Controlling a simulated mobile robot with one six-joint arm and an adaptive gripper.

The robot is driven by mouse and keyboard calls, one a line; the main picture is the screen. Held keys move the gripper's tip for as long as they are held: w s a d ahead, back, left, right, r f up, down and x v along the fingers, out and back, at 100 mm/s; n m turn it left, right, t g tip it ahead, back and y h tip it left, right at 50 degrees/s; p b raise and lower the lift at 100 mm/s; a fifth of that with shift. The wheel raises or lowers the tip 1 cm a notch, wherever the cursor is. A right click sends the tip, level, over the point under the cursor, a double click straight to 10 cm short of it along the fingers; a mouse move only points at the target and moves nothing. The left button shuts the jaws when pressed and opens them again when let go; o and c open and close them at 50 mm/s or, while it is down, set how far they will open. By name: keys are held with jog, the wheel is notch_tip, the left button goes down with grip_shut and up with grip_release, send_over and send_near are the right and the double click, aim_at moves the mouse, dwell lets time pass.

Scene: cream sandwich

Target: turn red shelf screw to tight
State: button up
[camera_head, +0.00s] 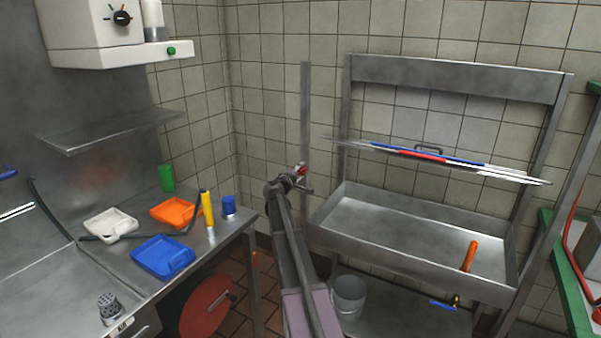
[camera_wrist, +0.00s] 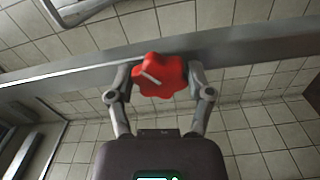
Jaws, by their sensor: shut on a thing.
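The red shelf screw (camera_wrist: 160,76) is a lobed red knob with a pale line mark on its face, seen in the wrist view at the metal post (camera_wrist: 235,45). My gripper (camera_wrist: 160,82) has one finger on each side of the knob and is shut on it. In the head view the red screw (camera_head: 301,168) shows small at the upright post (camera_head: 306,110), with my gripper (camera_head: 297,180) at it. My gripper hides part of the screw there. How tight the screw is cannot be told.
The left counter (camera_head: 200,262) holds orange, blue and white containers (camera_head: 163,257). A grey bucket (camera_head: 349,297) stands on the low shelf.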

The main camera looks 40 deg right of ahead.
jog(key=m, duration=0.3)
jog(key=shift+w+m, duration=0.1)
jog(key=shift+m, duration=2.1)
jog(key=o, duration=1.1)
jog(key=shift+o, duration=0.2)
jog(key=shift+a+f, duration=0.1)
jog(key=v, duration=1.2)
